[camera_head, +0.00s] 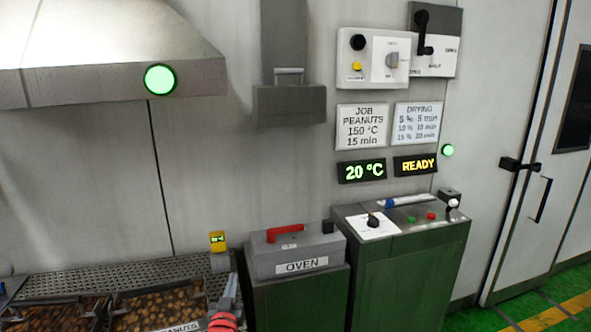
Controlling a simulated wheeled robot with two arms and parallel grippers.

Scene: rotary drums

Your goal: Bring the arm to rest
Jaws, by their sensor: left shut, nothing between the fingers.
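My left gripper (229,287) shows at the bottom edge, left of the oven, as a narrow grey and red shape. Its fingers are together with nothing seen between them, and the rest of it is cut off by the picture edge. It is close to the right end of the trays of peanuts (160,303); I cannot tell whether it touches anything. My right gripper is not in view.
The grey oven box (297,252) with a red handle stands on a green cabinet right of the gripper. A green control console (412,262) stands beyond it. A metal hood (105,45) overhangs the upper left. A white door (540,160) is at right.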

